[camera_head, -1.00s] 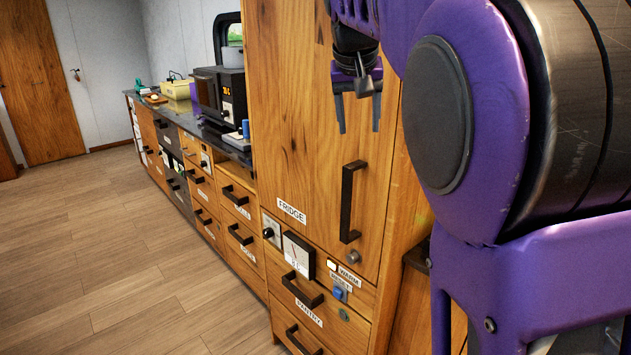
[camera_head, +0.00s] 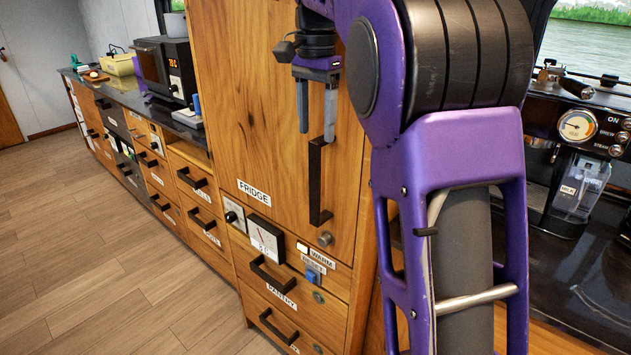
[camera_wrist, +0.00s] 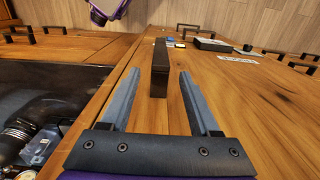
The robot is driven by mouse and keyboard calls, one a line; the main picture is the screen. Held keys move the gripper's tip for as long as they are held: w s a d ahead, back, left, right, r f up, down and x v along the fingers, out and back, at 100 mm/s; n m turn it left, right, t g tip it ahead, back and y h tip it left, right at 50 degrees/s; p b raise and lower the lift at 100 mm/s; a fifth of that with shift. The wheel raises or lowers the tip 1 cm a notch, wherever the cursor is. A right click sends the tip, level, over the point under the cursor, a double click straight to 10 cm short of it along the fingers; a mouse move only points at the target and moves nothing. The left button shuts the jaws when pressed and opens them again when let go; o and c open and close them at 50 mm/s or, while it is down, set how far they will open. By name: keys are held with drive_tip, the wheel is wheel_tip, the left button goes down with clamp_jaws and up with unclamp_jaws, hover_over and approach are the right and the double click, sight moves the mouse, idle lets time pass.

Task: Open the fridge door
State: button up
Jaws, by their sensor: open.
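The fridge door (camera_head: 262,120) is a tall wooden panel labelled FRIDGE, and it is shut. Its black vertical bar handle (camera_head: 318,182) is on the right side of the door. My gripper (camera_head: 316,135) is open and points down at the upper end of the handle. In the wrist view the handle (camera_wrist: 160,68) stands ahead between the lines of my two grey fingers, and my gripper (camera_wrist: 155,85) has nothing in it. The fingertips look close to the handle's near end; whether they overlap it is unclear.
Below the door are a dial (camera_head: 266,238), a blue switch (camera_head: 313,274) and a pantry drawer handle (camera_head: 271,275). A coffee machine (camera_head: 580,135) stands on the right. A counter with a black oven (camera_head: 166,68) runs left. The wooden floor (camera_head: 110,270) is clear.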

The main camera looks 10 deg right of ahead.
sight(316, 175)
wheel_tip(316, 175, down, 11)
drive_tip(key=b, duration=0.2)
drive_tip(key=shift+f+b, duration=0.15)
drive_tip(key=shift+b, duration=0.15)
clamp_jaws()
idle(1.2)
